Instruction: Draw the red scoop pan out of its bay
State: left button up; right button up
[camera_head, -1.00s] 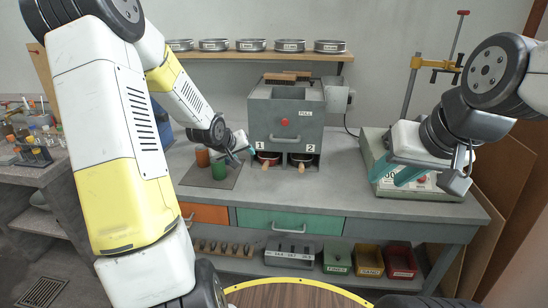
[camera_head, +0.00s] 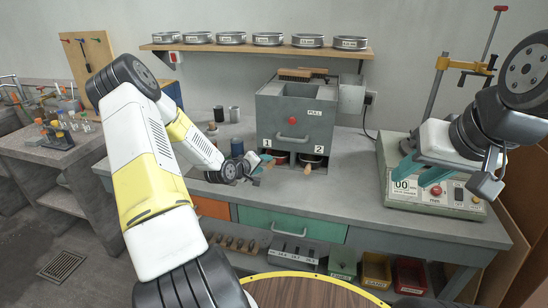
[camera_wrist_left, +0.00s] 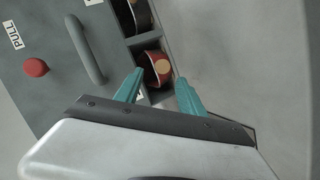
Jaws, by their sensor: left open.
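The red scoop pan (camera_head: 281,158) sits in bay 1, under the grey box with the red button (camera_head: 309,110). In the left wrist view the red pan (camera_wrist_left: 150,74) shows its rim and the round end of its wooden handle. My left gripper (camera_head: 257,167) is low in front of bay 1. In the left wrist view my left gripper (camera_wrist_left: 160,80) is open, with the handle end appearing between its teal fingertips; contact cannot be told. A second, dark pan (camera_head: 312,158) sits in bay 2. My right gripper (camera_head: 420,174) is open and empty in front of the balance.
The grey box has a pull handle (camera_head: 292,138) above the bays. A balance (camera_head: 455,192) with a stand is at the right. A green drawer (camera_head: 290,222) is under the bench top. Bare bench (camera_head: 345,190) lies right of the bays.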

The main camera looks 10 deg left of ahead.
aim_at(272, 163)
pick_arm(q)
jog(key=shift+x, duration=3.9)
grip_shut()
